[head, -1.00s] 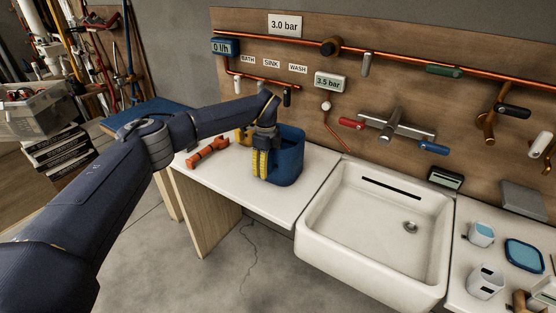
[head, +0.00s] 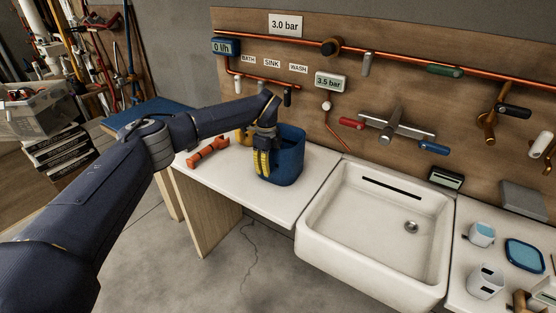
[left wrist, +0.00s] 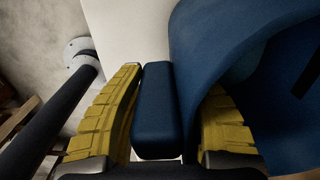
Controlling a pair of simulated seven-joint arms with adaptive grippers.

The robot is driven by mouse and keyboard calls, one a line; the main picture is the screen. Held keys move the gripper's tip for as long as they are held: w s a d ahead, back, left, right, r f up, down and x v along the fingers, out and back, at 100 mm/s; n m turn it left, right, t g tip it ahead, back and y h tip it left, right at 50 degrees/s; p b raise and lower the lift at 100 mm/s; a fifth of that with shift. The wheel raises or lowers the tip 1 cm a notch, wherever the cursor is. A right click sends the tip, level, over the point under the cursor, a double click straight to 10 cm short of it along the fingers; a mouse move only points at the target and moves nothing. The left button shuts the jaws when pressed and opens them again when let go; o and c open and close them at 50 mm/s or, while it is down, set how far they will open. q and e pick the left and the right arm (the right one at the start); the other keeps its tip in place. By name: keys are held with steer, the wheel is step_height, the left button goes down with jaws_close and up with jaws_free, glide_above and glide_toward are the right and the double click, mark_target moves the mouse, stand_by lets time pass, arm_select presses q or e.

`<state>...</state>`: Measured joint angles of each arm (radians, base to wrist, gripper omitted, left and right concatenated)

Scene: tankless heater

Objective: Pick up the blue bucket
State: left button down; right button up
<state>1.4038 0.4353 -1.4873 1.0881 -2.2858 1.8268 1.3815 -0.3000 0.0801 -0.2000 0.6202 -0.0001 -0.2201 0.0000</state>
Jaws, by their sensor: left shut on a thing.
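The blue bucket (head: 289,160) stands upright on the white counter left of the sink. My left gripper (head: 262,163) reaches down at the bucket's left side. My right gripper is not in view.
An orange-red tool (head: 208,152) lies on the counter (head: 240,187) left of the bucket. The white sink (head: 375,225) is to the right. Copper pipes and valves run along the wooden back panel (head: 300,110). Cups (head: 481,235) stand at the far right.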

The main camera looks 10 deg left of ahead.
arm_select(q)
step_height(320, 180, up, 20)
stand_by(0.9)
stand_by(0.6)
